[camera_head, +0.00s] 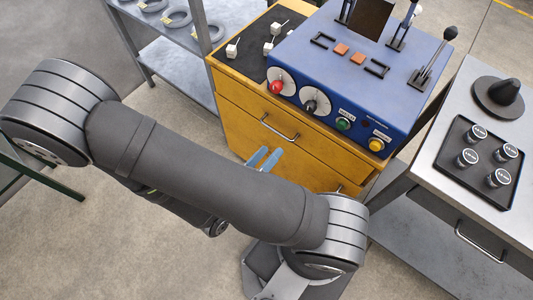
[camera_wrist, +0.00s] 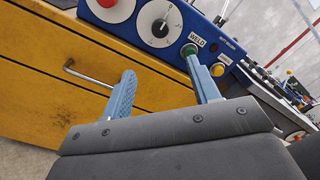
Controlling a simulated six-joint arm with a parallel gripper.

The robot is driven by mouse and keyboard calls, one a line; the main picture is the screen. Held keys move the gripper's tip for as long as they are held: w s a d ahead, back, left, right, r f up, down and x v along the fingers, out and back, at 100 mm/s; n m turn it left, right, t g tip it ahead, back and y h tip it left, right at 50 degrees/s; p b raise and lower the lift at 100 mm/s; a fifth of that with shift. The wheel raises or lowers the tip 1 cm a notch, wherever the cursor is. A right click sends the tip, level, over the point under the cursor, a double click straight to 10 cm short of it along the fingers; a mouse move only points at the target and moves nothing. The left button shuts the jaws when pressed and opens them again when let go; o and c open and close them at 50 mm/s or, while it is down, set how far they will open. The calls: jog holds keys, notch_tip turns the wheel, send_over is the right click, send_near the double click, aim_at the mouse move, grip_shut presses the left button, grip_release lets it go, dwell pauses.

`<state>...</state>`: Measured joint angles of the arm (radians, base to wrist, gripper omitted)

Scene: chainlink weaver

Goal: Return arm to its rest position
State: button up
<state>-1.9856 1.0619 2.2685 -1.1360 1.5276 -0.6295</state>
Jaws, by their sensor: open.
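My gripper (camera_head: 264,160) has two blue fingers and shows just past my forearm in the head view, in front of the yellow cabinet (camera_head: 235,112). In the wrist view my gripper (camera_wrist: 165,90) is open, its fingers spread apart with nothing between them. The fingers point toward the cabinet and the blue control box (camera_wrist: 133,18) on top of it. In the wrist view the right fingertip overlaps the area just below the green button (camera_wrist: 189,50); I cannot tell whether they touch. My arm crosses the head view and hides part of the floor and cabinet.
The blue control box (camera_head: 350,80) carries dials, buttons and levers. A grey shelf (camera_head: 180,60) with rings stands at the back left. Floor shows at left.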

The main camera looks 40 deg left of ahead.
dwell(0.5)
send_near(307, 110)
jog(key=shift+w+r, duration=0.15)
jog(key=shift+w, duration=1.75)
jog(key=shift+s, duration=0.2)
jog(key=shift+w+d+r, duration=0.1)
jog(key=shift+w, duration=1.3)
jog(key=shift+w+d+r, duration=0.1)
jog(key=shift+w, duration=1.35)
jog(key=shift+a+m, duration=0.1)
jog(key=shift+m, duration=1.6)
jog(key=shift+n, duration=0.3)
